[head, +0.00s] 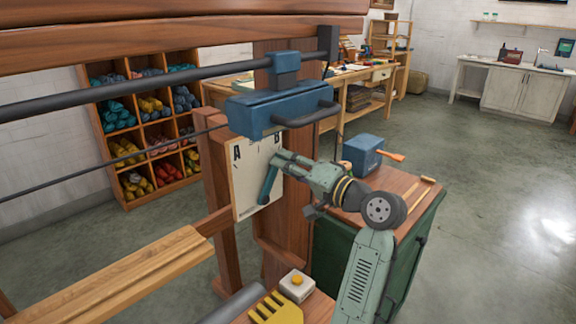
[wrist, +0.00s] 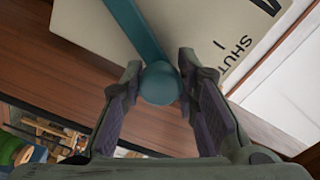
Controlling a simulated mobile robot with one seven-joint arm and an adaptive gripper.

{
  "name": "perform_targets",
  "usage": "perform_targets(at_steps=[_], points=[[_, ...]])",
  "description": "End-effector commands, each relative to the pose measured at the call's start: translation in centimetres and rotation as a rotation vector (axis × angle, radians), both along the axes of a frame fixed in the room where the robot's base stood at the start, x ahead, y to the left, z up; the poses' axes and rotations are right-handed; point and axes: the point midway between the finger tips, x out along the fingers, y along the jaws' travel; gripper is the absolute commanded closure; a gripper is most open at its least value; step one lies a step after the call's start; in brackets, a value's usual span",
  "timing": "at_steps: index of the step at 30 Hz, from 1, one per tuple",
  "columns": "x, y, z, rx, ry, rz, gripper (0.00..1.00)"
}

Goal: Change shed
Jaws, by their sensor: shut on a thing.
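A pale plate (head: 245,185) on the loom post carries the letters A at its left and B at its right. A teal lever (head: 267,187) stands in front of it, leaning to the right, its upper end near the B side. My gripper (head: 278,158) is at this upper end. In the wrist view, the lever's round knob (wrist: 160,84) sits between the fingers of my gripper (wrist: 160,62), which are shut on it. The lever's bar (wrist: 140,35) runs up and left from the knob. The fingers hide the knob in the head view.
A blue housing with a handle (head: 265,108) sits just above the plate. A green cabinet with a wooden top (head: 400,187) stands to the right, bearing a blue box (head: 362,155). A wooden beam (head: 125,280) lies at lower left. Open floor (head: 480,200) extends right.

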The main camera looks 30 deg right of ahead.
Motion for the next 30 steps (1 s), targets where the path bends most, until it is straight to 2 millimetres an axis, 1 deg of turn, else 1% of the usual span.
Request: perform_targets(at_steps=[4, 5, 13, 23, 26, 30], points=[[0.0, -0.1, -0.1, 0.0, 0.001, -0.002, 1.0], [0.0, -0.1, -0.1, 0.0, 0.001, -0.002, 0.7], [0.0, 0.0, 0.0, -0.001, 0.0, 0.0, 0.52], [-0.1, -0.1, 0.0, -0.001, 0.0, 0.0, 0.51], [-0.9, -0.4, 0.0, -0.001, 0.001, -0.002, 0.51], [-3.1, -1.3, 0.0, -0.002, -0.001, -0.004, 0.51]])
